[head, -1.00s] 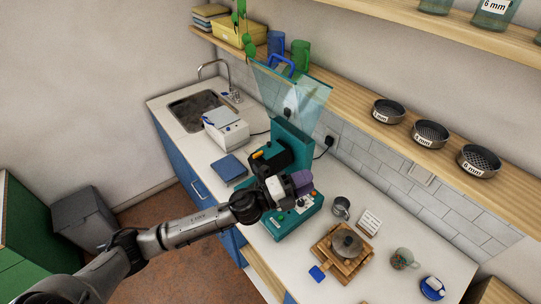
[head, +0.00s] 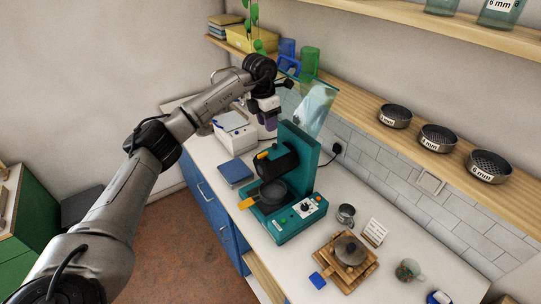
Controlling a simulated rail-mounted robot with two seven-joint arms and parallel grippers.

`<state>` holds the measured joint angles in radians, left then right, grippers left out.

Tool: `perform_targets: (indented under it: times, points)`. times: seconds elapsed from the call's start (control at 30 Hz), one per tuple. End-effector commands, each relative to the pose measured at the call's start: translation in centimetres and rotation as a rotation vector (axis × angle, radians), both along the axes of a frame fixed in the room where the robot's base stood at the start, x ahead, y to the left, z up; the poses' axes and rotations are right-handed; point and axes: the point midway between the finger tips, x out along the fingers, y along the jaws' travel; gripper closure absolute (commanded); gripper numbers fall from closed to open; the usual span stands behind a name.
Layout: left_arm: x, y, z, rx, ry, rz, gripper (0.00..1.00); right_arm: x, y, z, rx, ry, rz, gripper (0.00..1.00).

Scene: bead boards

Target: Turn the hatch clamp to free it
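A teal machine (head: 307,160) with a black drum (head: 277,166) stands on the counter. A dark round pan (head: 273,193) sits under the drum, with a yellow-orange handle (head: 248,203) sticking out to the left. A small orange piece (head: 262,155) shows at the drum's left end; I cannot tell whether it is the hatch clamp. A clear teal-tinted panel (head: 315,103) stands raised above the machine. My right gripper is not in view.
A white device (head: 235,132) and a blue flat item (head: 235,172) are left of the machine. A metal cup (head: 346,214), a card and a wooden board (head: 345,263) with a pot are to the right. A shelf (head: 400,135) with sieves runs along the wall.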

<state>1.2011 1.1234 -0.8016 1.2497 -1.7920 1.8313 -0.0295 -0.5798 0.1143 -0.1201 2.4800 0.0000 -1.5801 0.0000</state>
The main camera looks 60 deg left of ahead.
Motion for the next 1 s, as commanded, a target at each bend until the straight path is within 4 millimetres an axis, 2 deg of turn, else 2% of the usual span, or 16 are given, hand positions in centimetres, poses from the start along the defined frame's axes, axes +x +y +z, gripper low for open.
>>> perform_targets:
  times: [0.1, 0.27, 0.37, 0.8, 1.0]
  points:
    - [-0.9, 1.5, 0.7, 0.052, 0.061, 0.057, 0.63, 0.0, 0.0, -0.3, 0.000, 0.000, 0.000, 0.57]
    - [-1.4, 2.2, 0.3, 0.076, 0.096, 0.086, 0.63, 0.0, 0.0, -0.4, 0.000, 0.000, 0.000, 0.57]
    - [-1.5, 2.2, -0.9, 0.078, 0.098, 0.088, 0.63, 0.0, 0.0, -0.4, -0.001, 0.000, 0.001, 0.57]
    - [-1.5, 2.1, -8.8, 0.076, 0.096, 0.085, 0.63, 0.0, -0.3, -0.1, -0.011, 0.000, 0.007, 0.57]
    - [-1.4, 2.1, -11.3, 0.076, 0.094, 0.084, 0.63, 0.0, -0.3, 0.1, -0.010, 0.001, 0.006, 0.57]
